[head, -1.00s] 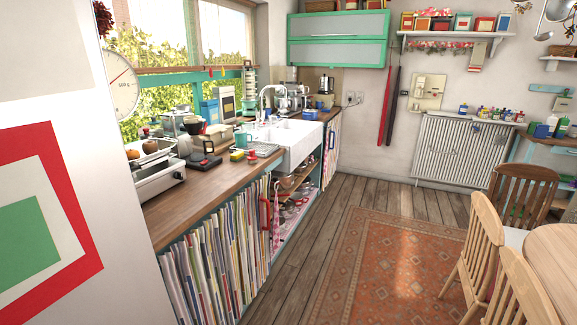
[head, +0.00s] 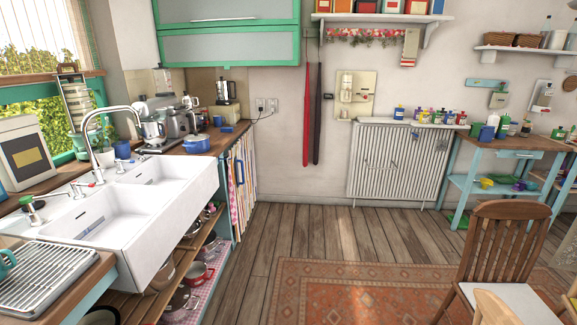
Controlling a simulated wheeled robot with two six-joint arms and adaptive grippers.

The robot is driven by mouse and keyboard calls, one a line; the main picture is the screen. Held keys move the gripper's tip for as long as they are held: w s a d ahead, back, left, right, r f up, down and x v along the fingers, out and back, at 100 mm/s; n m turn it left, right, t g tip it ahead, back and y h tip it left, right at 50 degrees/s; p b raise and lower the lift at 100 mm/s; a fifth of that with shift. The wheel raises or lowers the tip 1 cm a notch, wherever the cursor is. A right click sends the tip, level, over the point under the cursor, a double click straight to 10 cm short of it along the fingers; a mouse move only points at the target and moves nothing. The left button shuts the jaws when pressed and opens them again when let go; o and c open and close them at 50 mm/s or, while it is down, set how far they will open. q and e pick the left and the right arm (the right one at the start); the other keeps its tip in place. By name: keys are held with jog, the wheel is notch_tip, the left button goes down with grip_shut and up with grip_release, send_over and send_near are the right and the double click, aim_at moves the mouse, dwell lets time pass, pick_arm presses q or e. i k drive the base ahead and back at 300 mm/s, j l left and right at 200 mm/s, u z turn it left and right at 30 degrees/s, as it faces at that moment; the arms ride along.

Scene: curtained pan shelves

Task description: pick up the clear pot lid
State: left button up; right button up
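No clear pot lid can be made out in the head view. Open shelves (head: 203,239) under the white double sink (head: 140,215) hold several pots and pans, partly hidden by the sink and shelf edges. A red pot (head: 195,272) shows on the lower shelf. A striped curtain (head: 242,185) covers the cabinet at the far end of the counter. Neither of my grippers is in view.
A wooden chair (head: 503,250) stands at the right, on the patterned rug (head: 365,300). A white radiator (head: 397,163) is on the back wall. The wooden floor (head: 300,235) between counter and rug is clear.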

aim_at(195, 136)
jog(key=i+u, duration=0.1)
jog(key=i, duration=0.65)
jog(key=i+l+u, duration=0.1)
jog(key=i, duration=0.6)
jog(key=i+l, duration=0.1)
jog(key=i, duration=0.65)
jog(key=i+u, duration=0.25)
jog(key=u, duration=0.15)
jog(key=i+u, duration=0.25)
jog(key=u, duration=0.15)
jog(key=i+l+u, duration=0.15)
jog(key=u, duration=0.25)
jog(key=i+l+u, duration=0.2)
jog(key=u, duration=0.2)
jog(key=i+l+u, duration=0.25)
jog(key=u, duration=0.15)
